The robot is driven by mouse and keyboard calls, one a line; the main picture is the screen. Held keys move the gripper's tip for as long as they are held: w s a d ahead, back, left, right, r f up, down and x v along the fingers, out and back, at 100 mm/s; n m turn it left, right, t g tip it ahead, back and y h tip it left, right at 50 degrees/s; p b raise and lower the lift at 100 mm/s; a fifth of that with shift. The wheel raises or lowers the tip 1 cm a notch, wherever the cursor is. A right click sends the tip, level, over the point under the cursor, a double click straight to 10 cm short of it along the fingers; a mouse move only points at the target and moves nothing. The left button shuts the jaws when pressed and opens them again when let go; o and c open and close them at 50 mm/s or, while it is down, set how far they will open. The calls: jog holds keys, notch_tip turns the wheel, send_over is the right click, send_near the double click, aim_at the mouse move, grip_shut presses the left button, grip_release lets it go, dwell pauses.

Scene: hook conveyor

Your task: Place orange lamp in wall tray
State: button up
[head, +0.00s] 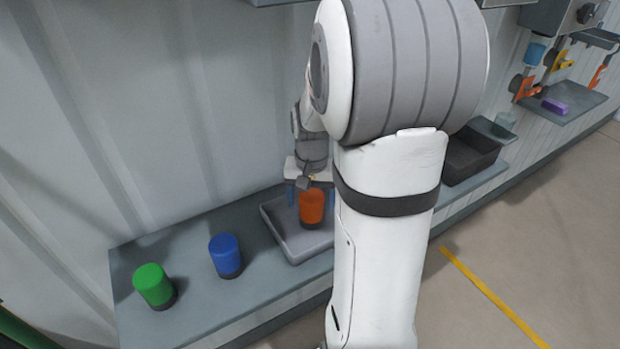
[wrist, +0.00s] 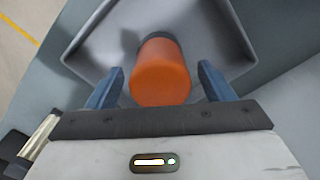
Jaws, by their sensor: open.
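The orange lamp (head: 311,206) is a short cylinder with a dark base. It stands in the grey wall tray (head: 272,224), and it also shows in the wrist view (wrist: 160,75) with its top toward the camera. The tray's rim and bare floor show around it in the wrist view (wrist: 112,50). My gripper (wrist: 161,82) is open, with one blue finger on each side of the lamp and a visible gap to both. In the head view my gripper (head: 303,190) is at the lamp, partly hidden by my arm.
A blue lamp (head: 225,256) and a green lamp (head: 154,286) stand on the grey shelf (head: 190,243) left of the tray. A dark bin (head: 470,158) is to the right, behind my arm. The corrugated wall rises close behind the shelf.

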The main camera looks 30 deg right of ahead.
notch_tip(320, 180, up, 10)
jog(key=shift+f, duration=0.2)
jog(key=shift+s+a+r, duration=0.1)
jog(key=shift+a+r, duration=0.05)
jog(key=shift+r, duration=0.1)
jog(key=s+a+f+n+t, duration=0.1)
jog(key=s+a+n+t, duration=0.2)
jog(key=s+a, duration=0.9)
jog(key=n, duration=0.3)
jog(key=shift+s+a+n, duration=0.15)
jog(key=shift+n, duration=0.25)
